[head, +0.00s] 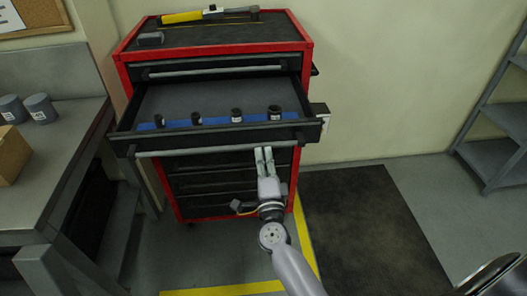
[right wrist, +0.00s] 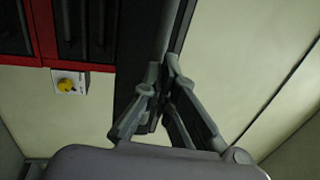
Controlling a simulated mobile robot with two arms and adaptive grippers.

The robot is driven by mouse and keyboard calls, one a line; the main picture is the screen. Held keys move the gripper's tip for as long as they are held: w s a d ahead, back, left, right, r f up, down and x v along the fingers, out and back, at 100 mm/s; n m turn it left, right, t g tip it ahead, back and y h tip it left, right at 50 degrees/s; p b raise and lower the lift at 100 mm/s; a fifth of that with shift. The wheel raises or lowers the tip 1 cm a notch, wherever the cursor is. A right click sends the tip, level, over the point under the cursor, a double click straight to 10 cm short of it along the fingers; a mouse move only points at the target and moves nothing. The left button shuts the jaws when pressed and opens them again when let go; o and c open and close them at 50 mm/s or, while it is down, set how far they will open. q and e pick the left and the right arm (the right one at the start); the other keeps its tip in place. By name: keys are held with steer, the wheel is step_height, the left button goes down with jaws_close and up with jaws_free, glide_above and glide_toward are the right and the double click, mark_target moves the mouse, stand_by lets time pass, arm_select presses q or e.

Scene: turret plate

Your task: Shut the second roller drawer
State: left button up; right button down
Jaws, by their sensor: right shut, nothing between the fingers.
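The red and black roller cabinet (head: 307,85) stands against the wall. Its second drawer (head: 215,100) from the top is pulled well out, with a grey handle bar (head: 200,152) across its front. Several small black cylinders stand on a blue strip inside. The top drawer (head: 215,72) and those below look shut. My right gripper (head: 264,150) is shut and empty, its fingertips at the front of the open drawer, right of centre, by the handle bar. Contact is unclear. In the right wrist view the fingertips (right wrist: 164,72) show close to the dark drawer front. My left gripper is out of view.
A grey workbench (head: 62,140) with grey cylinders and a cardboard box (head: 12,155) stands at left. Grey shelving (head: 500,120) is at right. A dark mat (head: 375,225) lies on open floor. A yellow-knobbed switch box (right wrist: 69,84) is on the wall.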

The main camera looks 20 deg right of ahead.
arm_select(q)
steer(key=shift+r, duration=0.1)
arm_select(e)
steer(key=shift+w+d, duration=0.1)
steer(key=shift+w, duration=0.15)
